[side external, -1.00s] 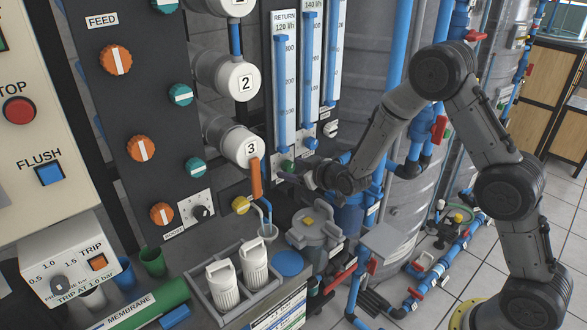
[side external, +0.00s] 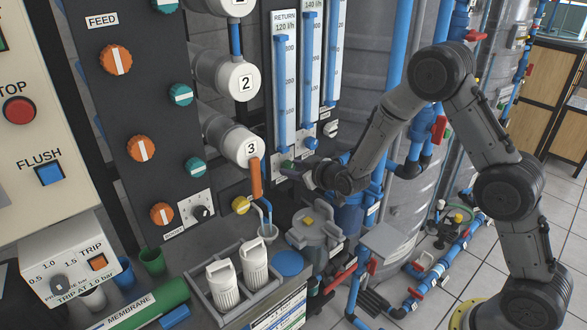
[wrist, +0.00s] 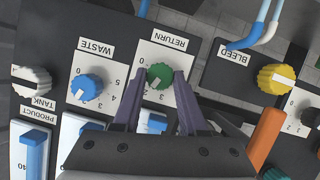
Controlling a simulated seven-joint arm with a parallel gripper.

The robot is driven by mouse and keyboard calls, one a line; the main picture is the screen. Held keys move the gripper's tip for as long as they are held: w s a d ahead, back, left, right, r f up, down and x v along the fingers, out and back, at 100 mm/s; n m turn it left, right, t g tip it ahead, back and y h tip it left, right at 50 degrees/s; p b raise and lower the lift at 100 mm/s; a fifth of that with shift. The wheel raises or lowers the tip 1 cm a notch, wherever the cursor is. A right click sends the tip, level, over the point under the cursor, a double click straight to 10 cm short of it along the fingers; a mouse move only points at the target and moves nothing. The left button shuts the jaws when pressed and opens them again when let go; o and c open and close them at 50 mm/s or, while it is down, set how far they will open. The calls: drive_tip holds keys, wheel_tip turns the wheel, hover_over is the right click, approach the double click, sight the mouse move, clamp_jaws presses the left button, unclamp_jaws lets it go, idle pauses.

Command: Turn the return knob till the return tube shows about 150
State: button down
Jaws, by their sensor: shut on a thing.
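The green return knob (wrist: 159,76) sits on the white plate marked RETURN in the wrist view, between the two fingers of my gripper (wrist: 160,82). My gripper is shut on it. In the side view the green knob (side external: 287,165) is at the foot of the return tube, with my gripper (side external: 292,170) at it. The return tube (side external: 283,95) is a tall blue-filled gauge on the dark panel; the label above it reads RETURN 120 l/h. The knob's white pointer is small and partly visible; its exact setting is hard to read.
The blue waste knob (wrist: 86,87) is close to one finger. The yellow bleed knob (wrist: 276,79) and an orange handle (wrist: 266,137) are on the other side. In the side view, white filter cups (side external: 222,282) stand in a tray below, and blue pipes (side external: 397,60) run behind my arm.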

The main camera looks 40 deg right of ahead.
drive_tip(key=n+h, duration=0.1)
drive_tip(key=n, duration=0.1)
drive_tip(key=n+h, duration=0.1)
drive_tip(key=n, duration=0.1)
drive_tip(key=n+t+h, duration=0.1)
drive_tip(key=n, duration=0.1)
drive_tip(key=shift+a+f+h, duration=0.2)
drive_tip(key=shift+a+h, duration=0.05)
drive_tip(key=shift+h, duration=0.15)
idle(0.5)
drive_tip(key=shift+c, duration=2.2)
unclamp_jaws()
